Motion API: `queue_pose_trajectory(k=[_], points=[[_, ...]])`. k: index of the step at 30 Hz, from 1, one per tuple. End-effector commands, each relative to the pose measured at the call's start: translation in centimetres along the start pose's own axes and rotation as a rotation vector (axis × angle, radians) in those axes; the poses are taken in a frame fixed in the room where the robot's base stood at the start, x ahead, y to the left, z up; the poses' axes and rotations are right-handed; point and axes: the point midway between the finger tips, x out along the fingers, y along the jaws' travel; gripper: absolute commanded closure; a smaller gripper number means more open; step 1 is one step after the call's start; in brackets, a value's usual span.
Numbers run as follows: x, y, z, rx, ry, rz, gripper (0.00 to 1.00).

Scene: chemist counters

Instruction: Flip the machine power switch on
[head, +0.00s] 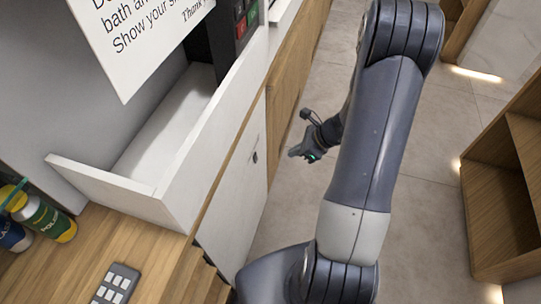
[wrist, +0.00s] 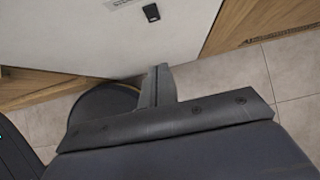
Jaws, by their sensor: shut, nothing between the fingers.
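A small black power switch (head: 254,157) sits on the white front panel (head: 233,212) of the counter unit in the head view. In the wrist view the switch (wrist: 151,12) shows near the top edge, below a small printed label (wrist: 122,3). My gripper (head: 293,153) is to the right of the panel, apart from it, with its tips towards the switch. In the wrist view my gripper (wrist: 160,70) is shut and empty, and its fingertips appear below the switch. Which way the switch is set is too small to tell.
Bottles (head: 42,220) stand on the wooden counter at left. Wooden shelves (head: 497,185) are at right. Tiled floor (head: 295,205) lies open between.

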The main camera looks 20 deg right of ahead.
Motion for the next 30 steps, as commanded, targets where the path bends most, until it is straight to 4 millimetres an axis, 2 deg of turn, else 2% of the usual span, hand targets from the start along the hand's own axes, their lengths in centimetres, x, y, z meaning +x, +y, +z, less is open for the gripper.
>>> queue_pose_trajectory(k=[5, 16, 22, 30], points=[[2.2, 0.1, -0.1, -0.001, 0.000, 0.005, 1.00], [10.1, 0.1, -0.1, 0.000, 0.001, 0.005, 1.00], [11.8, 0.1, 2.0, -0.002, 0.000, 0.002, 1.00], [12.7, 0.0, 2.9, -0.001, 0.000, 0.000, 1.00]])
